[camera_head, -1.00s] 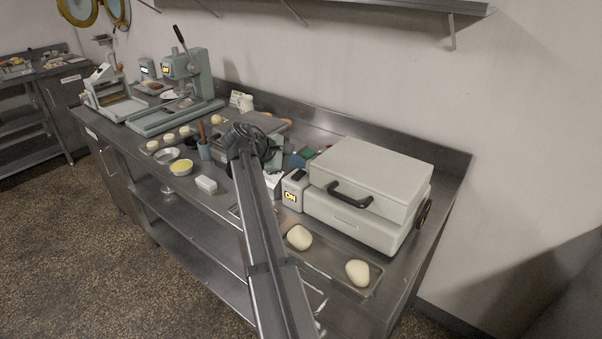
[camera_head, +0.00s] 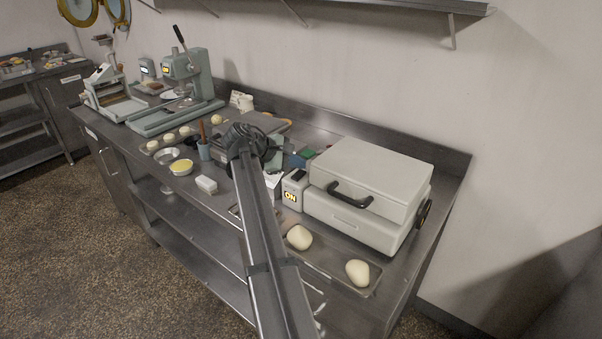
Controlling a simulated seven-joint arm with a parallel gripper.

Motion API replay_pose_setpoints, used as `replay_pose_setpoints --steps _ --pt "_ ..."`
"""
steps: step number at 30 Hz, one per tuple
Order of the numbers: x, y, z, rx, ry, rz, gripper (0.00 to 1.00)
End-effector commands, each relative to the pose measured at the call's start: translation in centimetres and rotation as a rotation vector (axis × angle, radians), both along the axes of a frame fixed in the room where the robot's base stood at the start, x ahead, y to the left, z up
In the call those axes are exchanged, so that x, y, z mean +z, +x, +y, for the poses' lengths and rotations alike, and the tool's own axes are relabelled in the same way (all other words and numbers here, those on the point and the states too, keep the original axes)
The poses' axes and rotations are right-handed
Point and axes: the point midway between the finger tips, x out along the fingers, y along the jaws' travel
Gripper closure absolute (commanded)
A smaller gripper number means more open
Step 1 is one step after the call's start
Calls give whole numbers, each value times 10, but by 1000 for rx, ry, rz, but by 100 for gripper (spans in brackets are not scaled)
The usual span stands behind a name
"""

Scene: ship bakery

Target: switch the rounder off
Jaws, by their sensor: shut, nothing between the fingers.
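Two machines here have lit ON signs, and I cannot read which one is the rounder. The green-grey lever press (camera_head: 186,72) stands at the back left, with a yellow ON sign on its head. The pale grey box machine (camera_head: 368,185) with a black front handle is at the right. A small switch box (camera_head: 294,189) beside its left side shows a lit ON and a dark top. My gripper (camera_head: 257,147) is at the far end of my arm, over the middle of the bench, left of that switch box. It is shut and empty, its fingertips small and dark, partly hidden by the wrist.
A tray (camera_head: 325,268) with two dough pieces lies in front of the box machine. A wall shelf (camera_head: 400,5) hangs above.

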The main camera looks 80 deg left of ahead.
Motion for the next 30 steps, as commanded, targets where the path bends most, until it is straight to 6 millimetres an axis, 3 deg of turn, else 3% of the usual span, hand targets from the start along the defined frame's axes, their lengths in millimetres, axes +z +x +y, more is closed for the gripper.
replay_pose_setpoints --steps 30 --pt "-9 1 1 0 0 0 100"
